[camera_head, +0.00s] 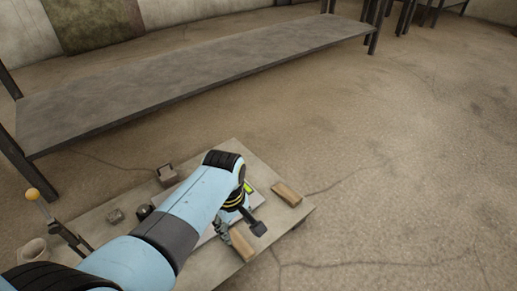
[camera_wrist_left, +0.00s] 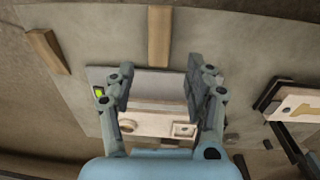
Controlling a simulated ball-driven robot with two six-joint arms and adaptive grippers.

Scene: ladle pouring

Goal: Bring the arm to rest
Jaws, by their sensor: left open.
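My left gripper (camera_head: 241,228) is low over the right part of a pale board, at the end of the light blue arm. In the left wrist view the gripper (camera_wrist_left: 160,92) is open, with nothing held between its fingers. Below and between the fingers lies a flat grey plate (camera_wrist_left: 150,83) with a beige part (camera_wrist_left: 155,123) and a small green patch (camera_wrist_left: 99,92) at its left. The arm hides much of the board in the head view. My right gripper does not show.
Two wooden blocks (camera_head: 287,193) (camera_head: 241,243) lie near the board's right end. A small box (camera_head: 167,176), a grey lump (camera_head: 115,215) and a pale cup (camera_head: 33,250) are further left. A long grey bench (camera_head: 190,80) stands beyond; floor at right is clear.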

